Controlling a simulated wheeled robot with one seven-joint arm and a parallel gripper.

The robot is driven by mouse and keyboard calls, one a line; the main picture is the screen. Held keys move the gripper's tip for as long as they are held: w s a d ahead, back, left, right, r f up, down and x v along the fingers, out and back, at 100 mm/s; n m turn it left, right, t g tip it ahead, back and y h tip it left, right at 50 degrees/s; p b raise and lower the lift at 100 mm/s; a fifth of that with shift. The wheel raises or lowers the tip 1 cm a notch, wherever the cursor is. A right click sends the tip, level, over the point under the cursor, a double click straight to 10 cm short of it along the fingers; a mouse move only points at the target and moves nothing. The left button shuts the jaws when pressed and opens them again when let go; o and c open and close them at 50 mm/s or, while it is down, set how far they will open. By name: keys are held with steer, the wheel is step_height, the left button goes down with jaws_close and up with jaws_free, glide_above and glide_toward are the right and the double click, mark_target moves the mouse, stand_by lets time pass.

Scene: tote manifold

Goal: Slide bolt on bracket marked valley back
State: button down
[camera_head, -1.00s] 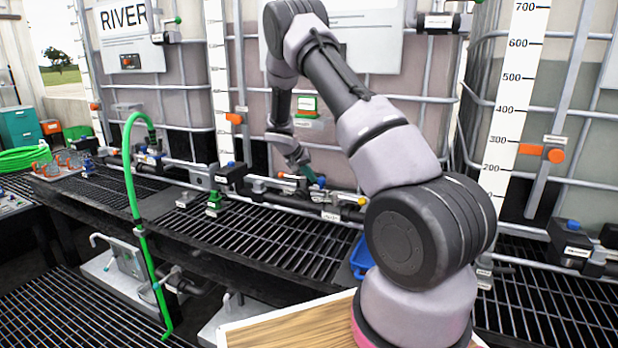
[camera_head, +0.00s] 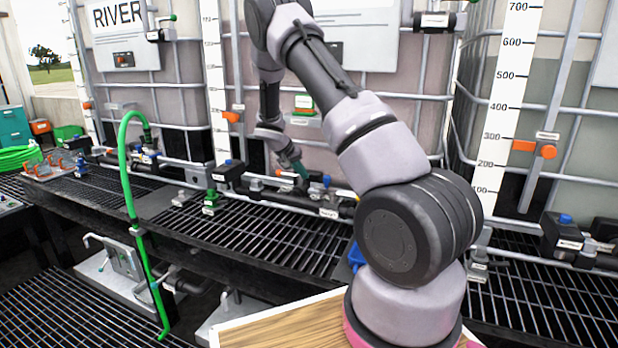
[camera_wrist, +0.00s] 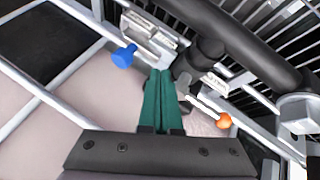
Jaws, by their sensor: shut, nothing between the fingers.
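My gripper (camera_head: 301,171) is low in front of the middle tank, at the pipe run along its foot. In the wrist view its two green fingers (camera_wrist: 161,100) lie together, with nothing between them. Past the fingertips is a grey metal bracket (camera_wrist: 150,38) with small pale labels, too small to read. A blue knob (camera_wrist: 124,56) sticks out to its left. A rod with an orange end (camera_wrist: 224,121) lies to the right of the fingers. I cannot tell whether the fingertips touch the bracket, nor which bracket is marked valley.
A thick black pipe (camera_wrist: 235,45) runs close beyond the fingers. A tank (camera_head: 390,110) in a metal cage stands behind. A green hose (camera_head: 128,190) hangs at left. The black grating (camera_head: 250,235) in front is mostly clear.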

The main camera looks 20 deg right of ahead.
steer(key=v, duration=0.8)
steer(key=shift+r, duration=0.25)
steer(key=shift+s+d, duration=0.1)
steer(key=s+a+r+t+y, duration=0.15)
steer(key=s+r+y, duration=0.25)
steer(key=s+r, duration=0.85)
steer(key=s+a+r+t+y, duration=0.1)
steer(key=s+a+r+y, duration=0.15)
steer(key=s+r, duration=1)
steer(key=s+a+t+y, duration=0.2)
steer(key=s+a, duration=0.2)
steer(key=s, duration=0.9)
steer(key=shift+r+n, duration=0.2)
steer(key=shift+n, duration=0.2)
